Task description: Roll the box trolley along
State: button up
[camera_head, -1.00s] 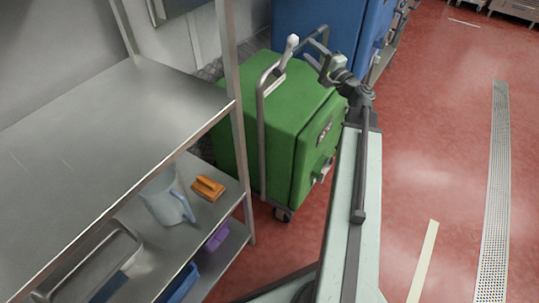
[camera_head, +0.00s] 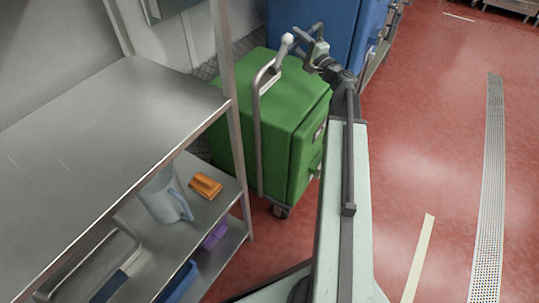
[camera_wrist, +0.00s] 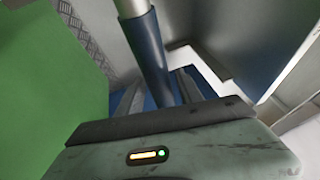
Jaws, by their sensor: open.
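The green box trolley (camera_head: 262,150) stands upright on small castors beside the shelf rack. In the wrist view a bar with a metal upper part and a dark blue sleeve (camera_wrist: 152,55) stands between or just beyond my open fingers. I cannot tell whether they touch it. The trolley's green side (camera_wrist: 45,90) fills the left of that view.
A steel shelf rack (camera_head: 110,110) stands on the left, holding a clear jug (camera_head: 162,195), an orange item (camera_head: 205,186) and a purple box (camera_head: 214,235). A blue box trolley (camera_head: 340,22) stands behind the green one. The red floor on the right is open, with a drain grate (camera_head: 490,180).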

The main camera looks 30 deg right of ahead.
jog(key=shift+x, duration=1.05)
grip_shut()
dwell(0.9)
